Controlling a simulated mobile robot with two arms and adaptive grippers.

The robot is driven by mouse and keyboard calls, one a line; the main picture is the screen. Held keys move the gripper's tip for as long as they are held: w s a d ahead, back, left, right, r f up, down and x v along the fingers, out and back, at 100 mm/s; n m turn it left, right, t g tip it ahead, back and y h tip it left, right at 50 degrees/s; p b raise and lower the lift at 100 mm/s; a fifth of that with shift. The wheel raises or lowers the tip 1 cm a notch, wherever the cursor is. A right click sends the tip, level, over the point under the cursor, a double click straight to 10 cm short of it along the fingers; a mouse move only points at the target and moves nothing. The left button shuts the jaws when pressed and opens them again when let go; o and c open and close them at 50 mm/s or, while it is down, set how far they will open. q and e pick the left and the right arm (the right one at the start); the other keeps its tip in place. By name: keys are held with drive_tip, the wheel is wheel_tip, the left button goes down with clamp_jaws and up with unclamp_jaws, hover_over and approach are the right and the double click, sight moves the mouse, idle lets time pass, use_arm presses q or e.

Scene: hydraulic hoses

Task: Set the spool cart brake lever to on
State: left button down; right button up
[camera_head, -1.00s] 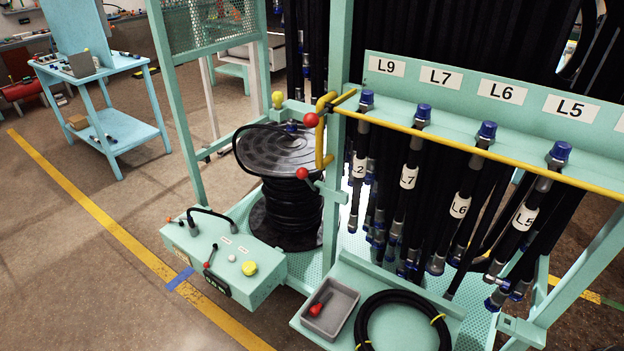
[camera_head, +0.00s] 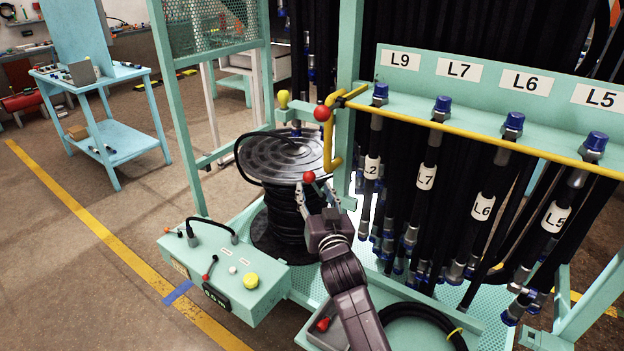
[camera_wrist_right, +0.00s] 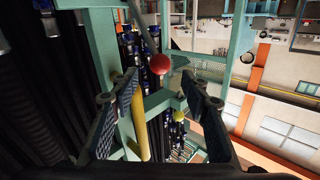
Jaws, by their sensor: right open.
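A short lever with a red ball knob (camera_head: 309,177) sits beside the cart frame, in front of the black hose spool (camera_head: 285,205). A second red ball (camera_head: 322,114) is higher up, by the yellow bent bar (camera_head: 333,150). Which one is the brake lever is not labelled. My right gripper (camera_head: 318,197) is open just below the lower ball. In the right wrist view the open fingers (camera_wrist_right: 162,92) show a red ball (camera_wrist_right: 159,64) on a thin rod, in line with the gap between them; no contact is visible. My left gripper is out of view.
Labelled hanging hoses (camera_head: 426,177) and the yellow rail (camera_head: 470,132) crowd the right side. A control box (camera_head: 228,275) with a small red lever stands at the lower left. A coiled hose and a grey tray are partly behind my right arm. Floor is open at the left.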

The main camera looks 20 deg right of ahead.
sight(311, 180)
drive_tip(key=shift+w+d, duration=0.2)
drive_tip(key=shift+w, duration=1.65)
drive_tip(key=shift+w+d, duration=0.2)
drive_tip(key=shift+w, duration=1.65)
drive_tip(key=shift+c, duration=0.3)
clamp_jaws()
